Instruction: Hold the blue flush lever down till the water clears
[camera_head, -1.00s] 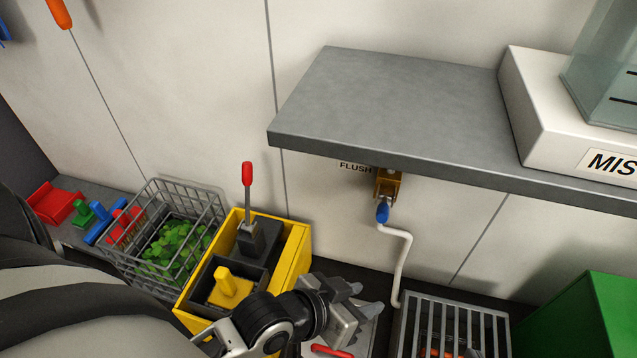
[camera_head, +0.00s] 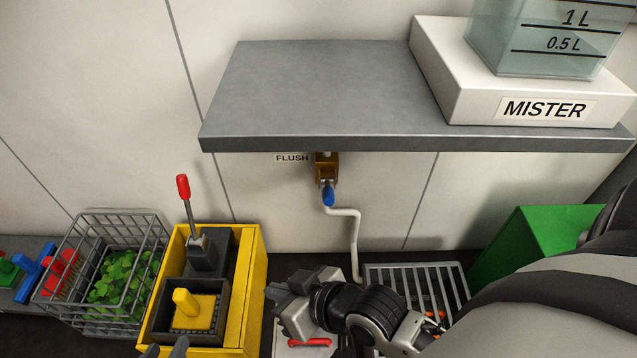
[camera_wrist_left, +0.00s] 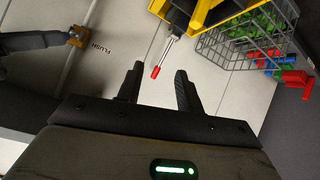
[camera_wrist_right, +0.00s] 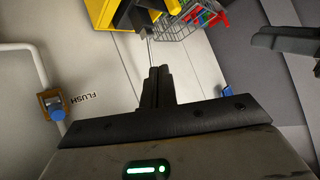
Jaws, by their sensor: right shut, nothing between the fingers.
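The blue flush lever (camera_head: 328,194) hangs below the brass valve (camera_head: 326,168) under the shelf, beside the FLUSH label. The lever also shows at the left of the right wrist view (camera_wrist_right: 57,113). My right gripper (camera_head: 276,303) is lower and to the left of the lever in the head view, apart from it; its fingers are shut and empty. My left gripper (camera_head: 165,348) shows only its tips at the bottom edge; the left wrist view shows its fingers (camera_wrist_left: 157,85) open and empty. The clear tank (camera_head: 550,40) stands on the MISTER base; its top is cut off.
A grey shelf (camera_head: 310,100) overhangs the valve. A white pipe (camera_head: 356,240) runs down to a grated drain (camera_head: 450,285). A yellow box (camera_head: 250,285) with a red-tipped stick (camera_head: 183,187), a wire basket (camera_head: 155,225) and a green box (camera_head: 530,235) stand around.

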